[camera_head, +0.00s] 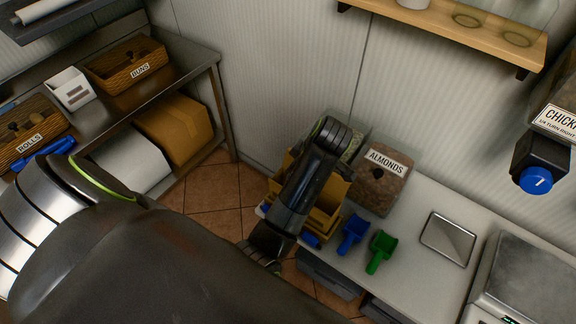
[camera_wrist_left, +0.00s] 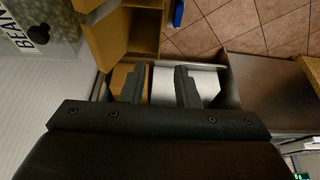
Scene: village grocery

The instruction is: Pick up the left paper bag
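No thing can be told for certain as a paper bag. Ochre open-topped containers (camera_head: 328,208) stand at the left end of the counter, partly hidden behind my left arm. They also show in the left wrist view (camera_wrist_left: 109,38), upper left, beyond my gripper. My left gripper (camera_wrist_left: 160,86) is open, with its two dark fingers apart and no object held between them. Behind the fingers, a brown box and a white box show on a lower shelf. My right gripper is not in view.
The counter holds an almonds bin (camera_head: 385,180), a blue scoop (camera_head: 352,235), a green scoop (camera_head: 381,250), a metal tray (camera_head: 448,239) and a scale (camera_head: 525,285). A metal rack at left holds a buns basket (camera_head: 125,62) and a cardboard box (camera_head: 176,128). Tiled floor lies between.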

